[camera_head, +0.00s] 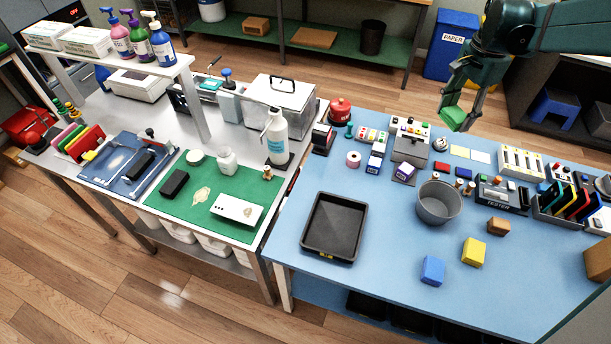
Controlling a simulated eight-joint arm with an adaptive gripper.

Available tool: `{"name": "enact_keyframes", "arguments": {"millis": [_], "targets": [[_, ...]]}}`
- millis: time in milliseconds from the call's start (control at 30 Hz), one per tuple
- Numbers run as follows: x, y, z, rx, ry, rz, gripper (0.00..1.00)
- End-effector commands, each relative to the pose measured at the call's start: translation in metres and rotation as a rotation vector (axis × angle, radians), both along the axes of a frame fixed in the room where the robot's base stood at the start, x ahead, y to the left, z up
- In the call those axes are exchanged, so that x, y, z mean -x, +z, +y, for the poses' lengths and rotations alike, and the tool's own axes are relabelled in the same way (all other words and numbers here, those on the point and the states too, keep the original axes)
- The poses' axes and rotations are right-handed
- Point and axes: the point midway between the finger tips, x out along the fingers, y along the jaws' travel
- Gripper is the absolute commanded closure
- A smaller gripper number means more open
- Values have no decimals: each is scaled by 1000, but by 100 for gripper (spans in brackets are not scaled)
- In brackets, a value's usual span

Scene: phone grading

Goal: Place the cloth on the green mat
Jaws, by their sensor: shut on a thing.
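My gripper (460,112) is at the upper right, raised near the back edge of the blue table. Its fingers are shut on a small green piece (452,117) that looks like a folded cloth, though it is too small to be sure. The green mat (235,187) lies on the grey table to the left, well away from my gripper.
A tall white bottle (277,137) stands by the mat's back right corner. A black tray (333,228), a grey bowl (438,203) and coloured blocks occupy the blue table (385,270). A blue tray (113,180) lies left of the mat.

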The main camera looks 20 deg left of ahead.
Motion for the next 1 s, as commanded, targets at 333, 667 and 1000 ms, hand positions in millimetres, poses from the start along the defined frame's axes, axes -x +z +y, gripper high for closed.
{"name": "enact_keyframes", "arguments": {"millis": [333,667,1000], "targets": [[-4,0,97,0,113,0,61],[4,0,188,0,216,0,61],[24,0,281,0,322,0,61]]}}
